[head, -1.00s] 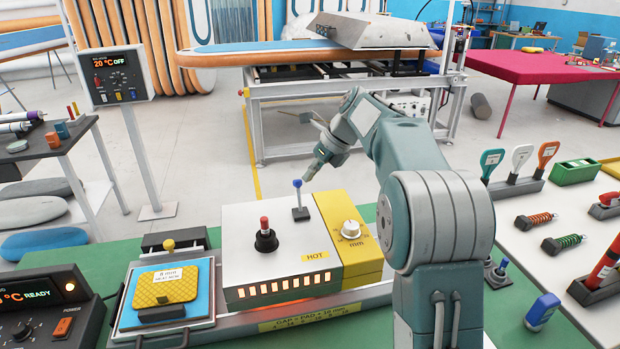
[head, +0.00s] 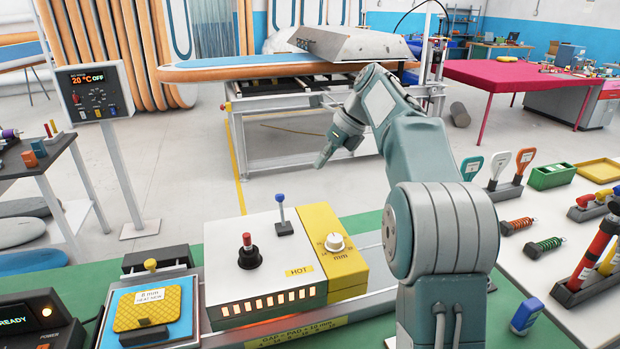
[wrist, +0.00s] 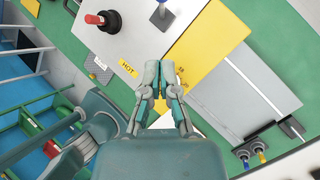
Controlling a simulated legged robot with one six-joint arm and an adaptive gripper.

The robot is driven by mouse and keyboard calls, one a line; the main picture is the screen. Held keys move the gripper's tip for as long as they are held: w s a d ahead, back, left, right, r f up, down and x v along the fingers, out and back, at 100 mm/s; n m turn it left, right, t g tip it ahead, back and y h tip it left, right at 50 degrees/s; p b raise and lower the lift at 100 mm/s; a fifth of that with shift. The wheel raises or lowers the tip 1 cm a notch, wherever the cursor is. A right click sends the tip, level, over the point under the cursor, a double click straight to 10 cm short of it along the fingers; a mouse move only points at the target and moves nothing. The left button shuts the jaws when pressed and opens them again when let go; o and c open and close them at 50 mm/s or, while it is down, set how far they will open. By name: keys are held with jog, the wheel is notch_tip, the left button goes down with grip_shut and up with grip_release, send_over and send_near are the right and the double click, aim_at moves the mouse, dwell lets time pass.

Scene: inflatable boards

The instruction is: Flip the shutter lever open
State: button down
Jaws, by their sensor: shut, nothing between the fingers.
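A lever with a blue knob (head: 280,198) stands nearly upright on a dark base on top of the white heater box (head: 225,262). Its blue top also shows at the upper edge of the wrist view (wrist: 166,9). A red-knobbed lever (head: 247,241) stands on a black base on the same box, also seen in the wrist view (wrist: 95,19). No label names either as the shutter lever. My gripper (head: 320,164) is in the air above and right of the blue knob, apart from it. In the wrist view its fingers (wrist: 160,72) are together and empty.
A yellow block with a white dial (head: 335,242) adjoins the box's right side. A yellow pad (head: 147,307) lies on a blue plate at front left. Glowing slots mark the box front, beside a HOT label. Tools stand on the white table (head: 525,275) at right.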

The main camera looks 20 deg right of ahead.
jog(key=shift+w+v, duration=0.15)
jog(key=shift+v, duration=0.65)
jog(key=shift+w+v, duration=0.15)
jog(key=shift+v, duration=0.7)
